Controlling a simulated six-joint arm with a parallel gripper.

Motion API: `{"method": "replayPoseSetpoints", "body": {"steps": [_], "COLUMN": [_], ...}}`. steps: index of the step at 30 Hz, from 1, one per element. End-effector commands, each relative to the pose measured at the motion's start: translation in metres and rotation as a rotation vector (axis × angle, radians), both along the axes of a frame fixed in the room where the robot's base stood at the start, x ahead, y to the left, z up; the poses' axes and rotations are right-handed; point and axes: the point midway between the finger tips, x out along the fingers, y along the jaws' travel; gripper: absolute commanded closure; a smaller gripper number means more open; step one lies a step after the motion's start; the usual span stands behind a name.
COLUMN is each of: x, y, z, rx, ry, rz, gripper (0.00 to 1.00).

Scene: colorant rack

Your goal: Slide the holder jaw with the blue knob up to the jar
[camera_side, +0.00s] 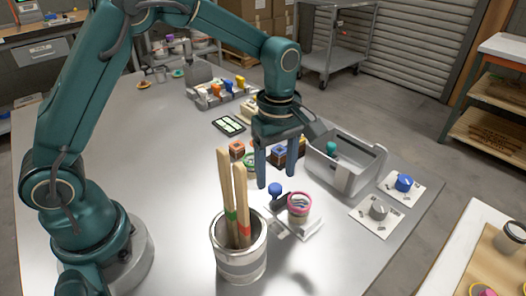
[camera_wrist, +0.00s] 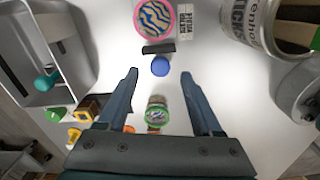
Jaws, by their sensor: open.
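The jar (camera_side: 298,204) has a pink rim and swirled blue and cream contents. It stands upright on the pale holder (camera_side: 279,231) and also shows at the top of the wrist view (camera_wrist: 155,17). The blue knob (camera_side: 275,188) stands beside the jar; it shows in the wrist view (camera_wrist: 160,66) too. The holder jaw (camera_wrist: 158,48) is a dark bar between knob and jar, close to the jar; I cannot tell if they touch. My gripper (camera_wrist: 160,75) is open and empty, its fingertips apart on either side of the knob's near side. In the side view, my gripper (camera_side: 276,176) is just behind the knob.
A can with wooden sticks (camera_side: 240,262) stands in front of the holder. Small colored containers and a green-ringed jar (camera_wrist: 157,112) are near my gripper.

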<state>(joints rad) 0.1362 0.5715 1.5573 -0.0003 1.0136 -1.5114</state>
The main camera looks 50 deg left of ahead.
Motion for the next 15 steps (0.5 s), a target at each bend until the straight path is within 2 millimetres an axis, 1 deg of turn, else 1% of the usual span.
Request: {"method": "replayPoseSetpoints", "body": {"steps": [1,3,6,9,15], "x": [-0.001,-0.001,-0.001,0.000,0.000], "y": [0.000,0.000,0.000,0.000,0.000], "z": [-0.007,-0.016,-0.024,-0.028,-0.029], "rx": [0.001,0.001,0.001,0.000,0.000], "ry": [0.005,0.004,0.003,0.001,-0.001], "rz": [0.000,0.000,0.000,0.000,0.000], "gripper": [0.33,0.33,0.33,0.33,0.33]}}
